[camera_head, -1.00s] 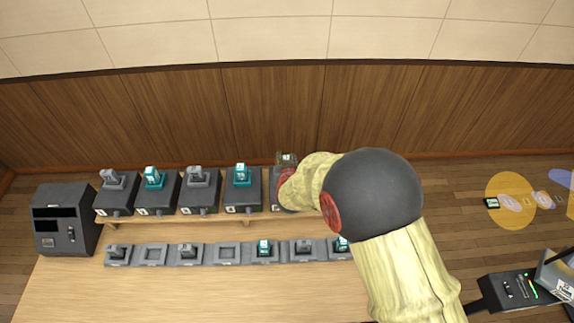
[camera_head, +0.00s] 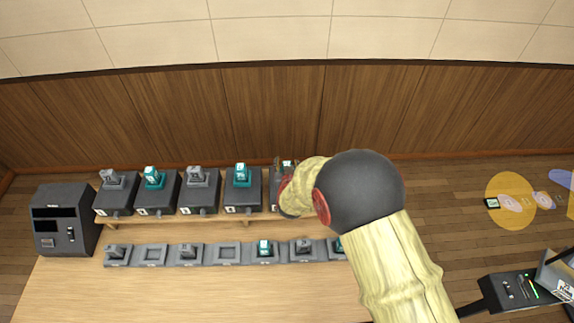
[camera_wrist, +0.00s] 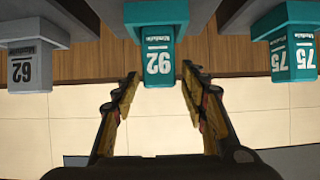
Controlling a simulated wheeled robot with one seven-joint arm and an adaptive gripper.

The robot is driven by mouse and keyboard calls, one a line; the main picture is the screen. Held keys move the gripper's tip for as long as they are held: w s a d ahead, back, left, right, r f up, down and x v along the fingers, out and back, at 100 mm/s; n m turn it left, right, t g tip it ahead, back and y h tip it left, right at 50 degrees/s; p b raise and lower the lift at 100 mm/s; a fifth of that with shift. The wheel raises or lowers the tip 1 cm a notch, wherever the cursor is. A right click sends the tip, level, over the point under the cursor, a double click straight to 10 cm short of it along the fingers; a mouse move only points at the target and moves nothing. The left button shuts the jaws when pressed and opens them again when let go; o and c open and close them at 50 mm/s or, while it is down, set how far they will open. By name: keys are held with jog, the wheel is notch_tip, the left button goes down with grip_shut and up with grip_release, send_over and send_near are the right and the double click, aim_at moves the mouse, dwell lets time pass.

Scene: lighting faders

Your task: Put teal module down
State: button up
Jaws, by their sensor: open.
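A teal module marked 92 (camera_wrist: 158,60) stands on a teal base on a dark box, in the middle of the wrist view. Its teal top also shows in the head view (camera_head: 287,164) on the fifth box from the left, partly hidden by my arm. My gripper (camera_wrist: 160,76) is open, with one finger on each side of the module's end and visible gaps between them. In the head view my gripper (camera_head: 284,167) is at that box, mostly covered by my wrist.
Beside it stand a teal module marked 75 (camera_wrist: 291,52) and a grey one marked 62 (camera_wrist: 30,66). Below the raised shelf (camera_head: 190,219) is a row of low holders, two of them empty (camera_head: 151,255) (camera_head: 227,254). A dark machine (camera_head: 64,225) stands at left.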

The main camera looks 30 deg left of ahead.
jog(key=shift+r, duration=0.1)
jog(key=v, duration=1.2)
jog(key=shift+s, duration=0.1)
jog(key=w+d+r+m+g+h, duration=0.1)
jog(key=d+r+m+g+h, duration=0.1)
jog(key=d+r, duration=1.75)
jog(key=s+d+r+m+g+h, duration=0.1)
jog(key=s+d+r+m+h, duration=0.1)
jog(key=s+d, duration=0.8)
jog(key=s+d+r+m+g+h, duration=0.1)
jog(key=s+d+r+g+h, duration=0.1)
jog(key=s+d, duration=0.8)
jog(key=d+r, duration=0.1)
jog(key=d, duration=0.3)
jog(key=shift+s+d+m, duration=0.15)
jog(key=shift+s+m, duration=0.05)
jog(key=shift+m, duration=0.2)
